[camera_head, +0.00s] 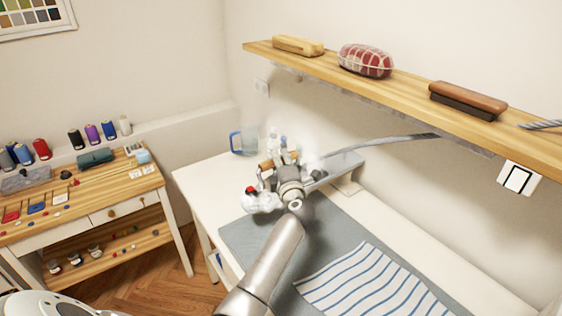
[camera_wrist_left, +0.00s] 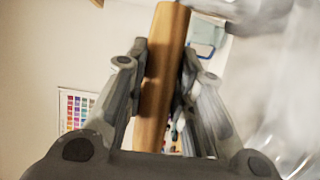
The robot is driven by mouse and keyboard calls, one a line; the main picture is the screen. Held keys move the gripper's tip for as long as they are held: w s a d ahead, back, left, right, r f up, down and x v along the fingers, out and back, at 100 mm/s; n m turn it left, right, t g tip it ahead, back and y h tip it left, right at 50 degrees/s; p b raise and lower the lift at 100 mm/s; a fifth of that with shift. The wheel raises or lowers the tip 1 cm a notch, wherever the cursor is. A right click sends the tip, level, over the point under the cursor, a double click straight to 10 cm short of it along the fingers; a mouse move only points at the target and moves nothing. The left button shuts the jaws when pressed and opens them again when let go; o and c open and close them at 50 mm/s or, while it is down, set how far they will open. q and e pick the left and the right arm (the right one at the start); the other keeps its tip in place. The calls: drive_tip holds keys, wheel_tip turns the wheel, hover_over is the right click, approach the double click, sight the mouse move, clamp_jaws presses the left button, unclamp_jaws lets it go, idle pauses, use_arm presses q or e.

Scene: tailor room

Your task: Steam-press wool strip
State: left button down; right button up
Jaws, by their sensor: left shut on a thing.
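My left gripper (camera_head: 283,168) is shut on a wooden handle (camera_wrist_left: 163,70), which runs upright between the fingers in the left wrist view. The handle seems to belong to an iron with a silvery body and a red knob (camera_head: 250,189), mostly hidden by the gripper. White steam hangs around it in both views. A long, narrow grey strip (camera_head: 385,142), probably the wool strip, curves right from near the gripper. A narrow, pale-grey raised board (camera_head: 340,166) stands below it. I cannot tell whether the iron touches the strip. My right gripper is not in view.
A grey mat (camera_head: 238,232) and blue-striped cloth (camera_head: 370,285) lie on the white table (camera_head: 200,178). A blue-handled jug (camera_head: 243,139) stands behind the gripper. A wooden shelf (camera_head: 400,82) overhangs the right side. A sewing table (camera_head: 75,190) stands left across open floor.

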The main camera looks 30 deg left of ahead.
sight(293, 153)
use_arm(q)
drive_tip(key=shift+w+a+r, duration=0.2)
drive_tip(key=shift+w+a, duration=0.05)
drive_tip(key=shift+a, duration=0.3)
drive_tip(key=shift+w+a, duration=0.2)
drive_tip(key=shift+a, duration=0.45)
drive_tip(key=shift+w, duration=0.15)
drive_tip(key=shift+w+d+f+b, duration=0.1)
drive_tip(key=shift+w+d+b, duration=0.1)
drive_tip(key=shift+w+b, duration=0.15)
drive_tip(key=shift+w+d+b, duration=0.2)
drive_tip(key=shift+w, duration=0.25)
drive_tip(key=shift+w+d+b, duration=0.3)
drive_tip(key=shift+w+b, duration=0.15)
drive_tip(key=shift+w, duration=0.2)
drive_tip(key=shift+w+d+b, duration=0.25)
drive_tip(key=shift+w+b, duration=0.15)
drive_tip(key=shift+w, duration=0.2)
drive_tip(key=shift+w+d+r+b, duration=0.1)
drive_tip(key=shift+w+d+b, duration=0.1)
drive_tip(key=shift+w, duration=0.15)
drive_tip(key=shift+w+d+r+b, duration=0.1)
drive_tip(key=shift+w+b, duration=0.1)
drive_tip(key=shift+w, duration=0.1)
